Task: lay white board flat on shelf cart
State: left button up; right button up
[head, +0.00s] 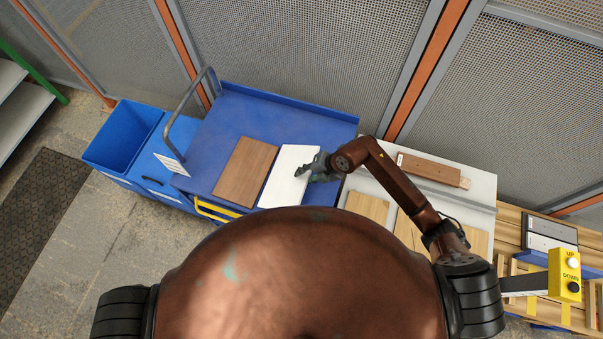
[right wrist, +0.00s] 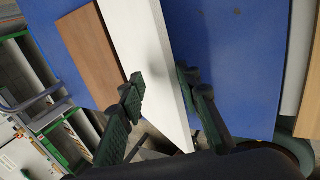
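The white board (head: 287,180) lies flat on the blue top of the shelf cart (head: 262,115), beside a brown board and apart from it by a narrow gap. My right gripper (head: 306,170) is at the board's right edge. In the right wrist view, the fingers of my right gripper (right wrist: 160,80) stand apart with the white board (right wrist: 150,45) showing between them. One finger is over its face, the other by its right edge. Contact is hard to tell. My left gripper is out of view.
The brown board (head: 245,172) lies left of the white one. A blue bin (head: 123,137) stands left of the cart. At right, a pale table (head: 480,185) holds several boards. A yellow UP/DOWN button box (head: 564,275) is at far right. The cart's back area is clear.

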jog(key=shift+s+d+r+p, duration=0.2)
jog(key=shift+d+p, duration=0.15)
jog(key=shift+d, duration=0.1)
jog(key=shift+s+d+r+p, duration=0.25)
jog(key=shift+d+p, duration=0.1)
jog(key=shift+d, duration=0.15)
jog(key=shift+s+d+r+p, duration=0.15)
jog(key=shift+d+r+p, duration=0.05)
jog(key=shift+d+p, duration=0.2)
jog(key=shift+o, duration=0.2)
jog(key=shift+f, duration=0.1)
jog(key=o, duration=0.5)
jog(key=shift+o, duration=0.2)
notch_tip(320, 180, up, 8)
jog(key=d+p, duration=0.1)
jog(key=p, duration=0.5)
jog(key=shift+s+d+f, duration=0.15)
jog(key=shift+s+f, duration=0.05)
jog(key=shift+s, duration=0.05)
